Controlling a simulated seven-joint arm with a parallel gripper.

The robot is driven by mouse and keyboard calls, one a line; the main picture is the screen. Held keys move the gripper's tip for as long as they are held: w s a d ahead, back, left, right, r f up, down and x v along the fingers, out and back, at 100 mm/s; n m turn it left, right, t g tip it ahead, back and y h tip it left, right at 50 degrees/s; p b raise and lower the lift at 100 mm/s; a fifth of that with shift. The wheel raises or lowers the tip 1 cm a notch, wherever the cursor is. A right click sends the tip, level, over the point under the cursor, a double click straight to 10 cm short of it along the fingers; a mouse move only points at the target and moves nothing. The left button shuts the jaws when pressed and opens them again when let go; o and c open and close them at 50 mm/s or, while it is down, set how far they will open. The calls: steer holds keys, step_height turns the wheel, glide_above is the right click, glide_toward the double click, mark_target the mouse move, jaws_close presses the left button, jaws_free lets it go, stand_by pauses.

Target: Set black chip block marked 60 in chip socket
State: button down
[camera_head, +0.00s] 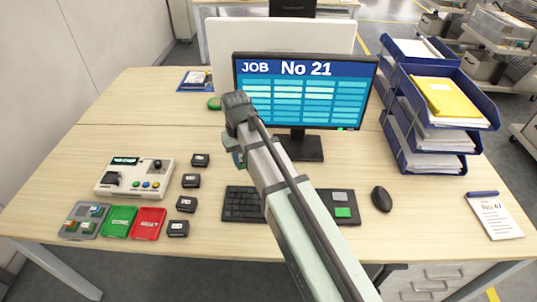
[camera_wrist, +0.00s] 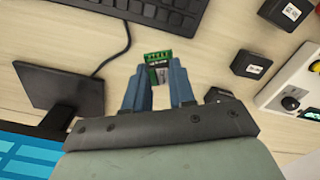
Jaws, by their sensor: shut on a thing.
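My gripper (camera_wrist: 160,78) is shut on a small piece (camera_wrist: 158,58) with a green, gold-edged top and a dark, pale-marked body. No number is readable on it. In the head view my arm hides most of the gripper, above the desk left of the monitor stand. Several black chip blocks with white labels stand in a column left of the keyboard, among them a far one (camera_head: 200,160) and a near one (camera_head: 178,229). One block (camera_wrist: 251,64) shows in the wrist view; its label is too small to read surely. I cannot tell which part is the chip socket.
A pale console (camera_head: 143,187) with knobs and buttons stands left of the blocks. In front lie a grey tray (camera_head: 78,237) with small green pieces, a green case (camera_head: 119,221) and a red case (camera_head: 148,223). The keyboard (camera_head: 243,204) and monitor (camera_head: 305,95) are near my arm.

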steer(key=s+a+n, duration=0.2)
steer(key=s+a, duration=0.1)
steer(key=a, duration=0.9)
steer(key=s+a+n, duration=0.2)
steer(key=a, duration=1.1)
steer(key=s+a+n, duration=0.2)
steer(key=s+a, duration=0.1)
steer(key=a, duration=0.9)
steer(key=w+a+r+n, duration=0.1)
steer(key=w+a+n, duration=0.3)
steer(key=a, duration=0.6)
steer(key=shift+w+r+n, duration=0.3)
steer(key=shift+w+n, duration=0.1)
steer(key=shift+n, duration=1)
steer(key=shift+f, duration=0.1)
steer(key=shift+f, duration=2.9)
steer(key=shift+f, duration=0.35)
steer(key=c, duration=0.9)
jaws_free()
steer(key=shift+o, duration=0.2)
